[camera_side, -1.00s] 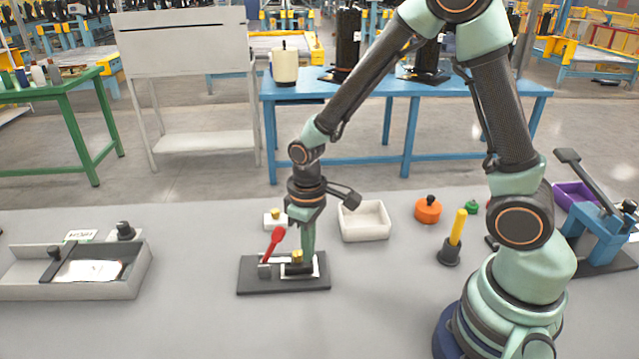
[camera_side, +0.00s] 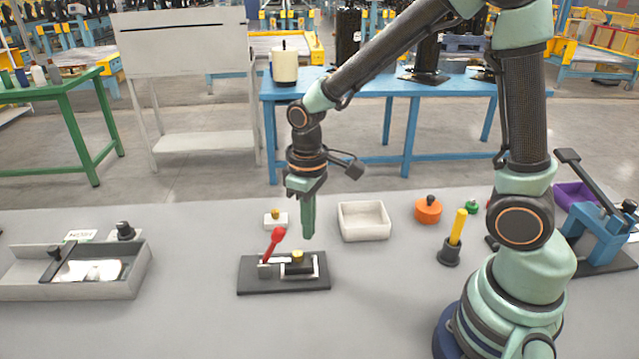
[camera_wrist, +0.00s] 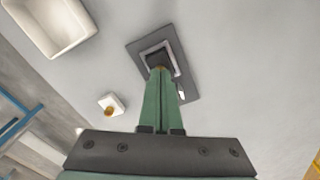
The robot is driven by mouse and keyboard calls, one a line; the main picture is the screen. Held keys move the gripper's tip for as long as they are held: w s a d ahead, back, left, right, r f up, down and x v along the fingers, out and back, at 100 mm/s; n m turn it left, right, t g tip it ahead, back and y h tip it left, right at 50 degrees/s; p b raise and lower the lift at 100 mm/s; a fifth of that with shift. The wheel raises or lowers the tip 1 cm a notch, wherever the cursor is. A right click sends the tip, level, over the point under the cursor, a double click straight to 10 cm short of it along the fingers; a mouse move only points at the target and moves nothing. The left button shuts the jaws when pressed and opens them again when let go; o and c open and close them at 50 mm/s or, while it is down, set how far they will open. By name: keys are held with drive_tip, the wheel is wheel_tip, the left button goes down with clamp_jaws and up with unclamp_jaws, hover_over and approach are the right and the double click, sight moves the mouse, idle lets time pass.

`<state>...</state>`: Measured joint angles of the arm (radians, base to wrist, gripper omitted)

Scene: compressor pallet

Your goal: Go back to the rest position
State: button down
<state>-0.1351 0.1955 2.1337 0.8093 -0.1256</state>
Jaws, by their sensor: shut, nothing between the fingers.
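My gripper (camera_side: 308,236) is shut and empty. It points down and hangs in the air just above and behind the dark clamp plate (camera_side: 313,286). The plate carries a toggle clamp with a red handle (camera_side: 274,241) and a small part with a yellow top (camera_side: 298,256). In the wrist view, the green fingers (camera_wrist: 163,72) lie together and cover part of the plate (camera_wrist: 139,46); the red handle is not visible there.
A white open bin (camera_side: 364,222) and a small white block with a yellow knob (camera_side: 275,219) stand behind the plate. A grey tray (camera_side: 22,271) is at left. An orange cylinder (camera_side: 428,211), a yellow-handled tool (camera_side: 457,228) and a blue press (camera_side: 596,232) are at right.

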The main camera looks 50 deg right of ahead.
drive_tip(key=s+d+r+m+t, duration=0.1)
drive_tip(key=s+d+r+t, duration=0.1)
drive_tip(key=r, duration=0.5)
drive_tip(key=s+d+r+m+t, duration=0.2)
drive_tip(key=s+r+t, duration=0.1)
drive_tip(key=r, duration=0.4)
drive_tip(key=shift+s+d+r+t, duration=0.15)
drive_tip(key=shift+s+d+t, duration=0.2)
drive_tip(key=shift+s, duration=0.25)
drive_tip(key=shift+w, duration=0.1)
